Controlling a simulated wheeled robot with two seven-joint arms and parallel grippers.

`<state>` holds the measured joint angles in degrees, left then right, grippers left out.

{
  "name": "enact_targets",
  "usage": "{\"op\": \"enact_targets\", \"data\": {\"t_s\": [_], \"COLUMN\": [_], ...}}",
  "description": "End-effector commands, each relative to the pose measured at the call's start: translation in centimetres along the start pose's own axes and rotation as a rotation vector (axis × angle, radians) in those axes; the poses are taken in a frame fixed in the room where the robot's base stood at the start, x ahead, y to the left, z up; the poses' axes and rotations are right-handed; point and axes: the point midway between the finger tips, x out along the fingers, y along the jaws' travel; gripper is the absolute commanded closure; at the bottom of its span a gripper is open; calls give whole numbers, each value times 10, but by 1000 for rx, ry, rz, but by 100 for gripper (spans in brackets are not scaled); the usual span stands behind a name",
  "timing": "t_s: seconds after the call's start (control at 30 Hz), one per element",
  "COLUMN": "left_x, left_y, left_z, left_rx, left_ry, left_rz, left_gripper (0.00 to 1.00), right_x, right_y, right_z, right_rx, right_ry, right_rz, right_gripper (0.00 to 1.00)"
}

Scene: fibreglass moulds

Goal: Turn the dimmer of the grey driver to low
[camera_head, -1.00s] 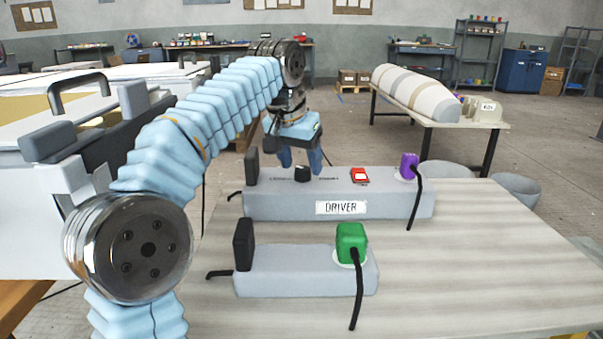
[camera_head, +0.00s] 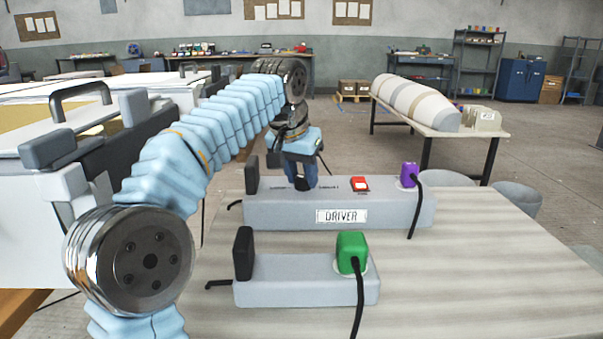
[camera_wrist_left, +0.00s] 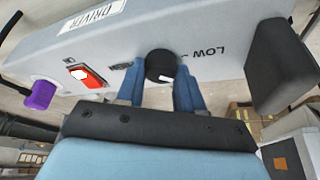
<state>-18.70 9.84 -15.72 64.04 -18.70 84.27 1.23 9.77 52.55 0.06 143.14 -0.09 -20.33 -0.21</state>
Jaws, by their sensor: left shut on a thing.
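The grey driver (camera_head: 270,213) is a long box labelled DRIVER, lying on the table. Its dimmer is a black round knob (camera_wrist_left: 160,66) on top, and in the head view (camera_head: 303,182) it is mostly covered by my fingers. My left gripper (camera_head: 301,180) comes down from behind the box and is shut on the dimmer knob. In the left wrist view its blue fingers (camera_wrist_left: 158,88) stand either side of the knob. A white mark on the knob points towards the gripper side. LOW is printed beside the knob, towards the black block. My right gripper is not in view.
The driver also carries a red switch (camera_head: 360,184), a purple plug (camera_head: 409,175) and a black end block (camera_head: 252,175). A second grey box (camera_head: 300,290) with a green plug (camera_head: 352,252) lies in front. The wooden tabletop (camera_head: 480,270) is clear to the right.

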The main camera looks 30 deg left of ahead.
Motion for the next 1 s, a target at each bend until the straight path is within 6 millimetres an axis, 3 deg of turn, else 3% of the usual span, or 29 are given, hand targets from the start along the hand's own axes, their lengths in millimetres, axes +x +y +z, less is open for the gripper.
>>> {"op": "enact_targets", "data": {"t_s": [1.0], "left_x": [0], "left_y": [4], "left_z": [-2], "left_rx": [-572], "left_ry": [-1], "left_rz": [-237], "left_gripper": [94], "right_x": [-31], "right_y": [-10], "right_z": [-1], "right_rx": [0], "right_ry": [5], "right_rz": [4], "right_gripper": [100]}}
